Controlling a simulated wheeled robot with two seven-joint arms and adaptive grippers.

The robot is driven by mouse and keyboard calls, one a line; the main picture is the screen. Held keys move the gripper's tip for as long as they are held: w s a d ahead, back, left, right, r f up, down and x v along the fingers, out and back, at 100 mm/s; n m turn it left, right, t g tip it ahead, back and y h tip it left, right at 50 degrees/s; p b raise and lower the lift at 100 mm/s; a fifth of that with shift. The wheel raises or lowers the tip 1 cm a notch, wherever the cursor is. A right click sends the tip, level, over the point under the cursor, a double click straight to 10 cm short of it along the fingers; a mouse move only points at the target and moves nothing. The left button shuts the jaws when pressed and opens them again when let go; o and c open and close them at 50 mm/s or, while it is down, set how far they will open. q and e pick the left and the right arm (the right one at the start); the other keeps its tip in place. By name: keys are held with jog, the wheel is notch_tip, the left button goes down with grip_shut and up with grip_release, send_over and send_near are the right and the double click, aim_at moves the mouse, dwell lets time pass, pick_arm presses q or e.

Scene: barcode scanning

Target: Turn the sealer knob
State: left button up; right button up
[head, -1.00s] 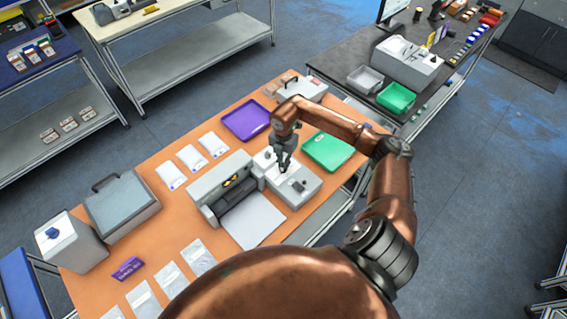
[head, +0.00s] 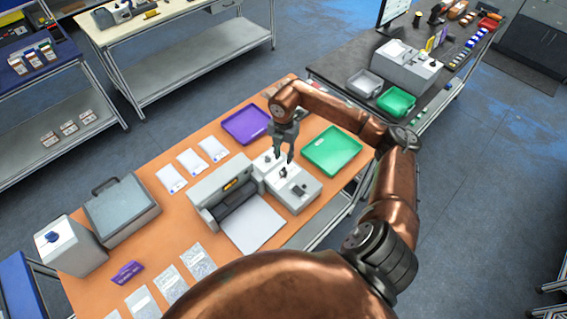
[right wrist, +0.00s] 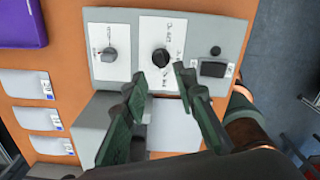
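The grey sealer (head: 228,190) stands on the orange table, with a pale control panel at its right end. In the right wrist view the panel (right wrist: 127,66) carries a dark round knob (right wrist: 161,58) on a white label, a smaller grey knob (right wrist: 109,54) to its left, and a black switch (right wrist: 213,69) to its right. My right gripper (head: 284,157) is over the panel, fingers down. In the right wrist view its two green-black fingers (right wrist: 160,86) are apart and empty, with the dark knob just beyond the gap. I cannot tell its exact height. My left gripper is not in view.
A purple tray (head: 246,125) and a green tray (head: 332,150) lie on either side of my right gripper. White packets (head: 191,161) lie left of the sealer. A grey case (head: 121,208) stands farther left. A white sheet (head: 252,223) lies before the sealer.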

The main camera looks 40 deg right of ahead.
jog(key=shift+r, duration=2.15)
jog(key=shift+f, duration=0.1)
